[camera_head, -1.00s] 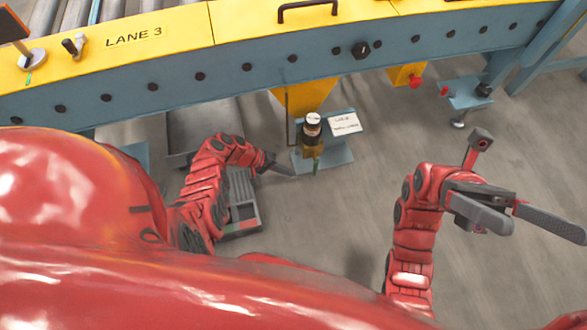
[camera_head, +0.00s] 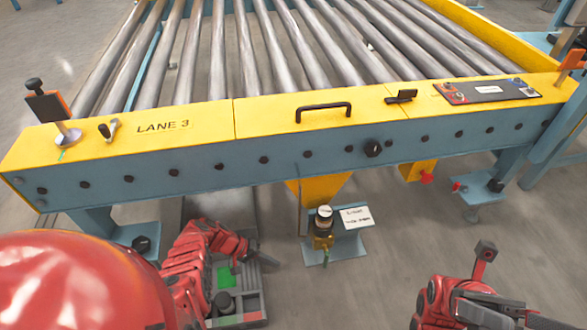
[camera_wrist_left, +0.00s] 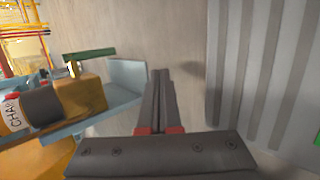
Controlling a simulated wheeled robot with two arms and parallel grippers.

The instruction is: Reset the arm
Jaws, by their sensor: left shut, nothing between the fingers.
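My left arm reaches down at the lower left of the head view. Its gripper (camera_head: 262,260) is low, in front of the conveyor and above a grey tray (camera_head: 256,318). In the left wrist view its two dark fingers (camera_wrist_left: 161,85) lie together with nothing between them. My right gripper (camera_head: 505,318) is at the bottom right of the head view. It is cut off by the lower edge, so its jaw opening cannot be told.
The Lane 3 roller conveyor (camera_head: 220,148) with a yellow top rail crosses the view. A dark-bodied unit with a white cap (camera_head: 323,218) stands on a blue bracket below it, beside a white card (camera_head: 356,217). Grey floor is clear between my arms.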

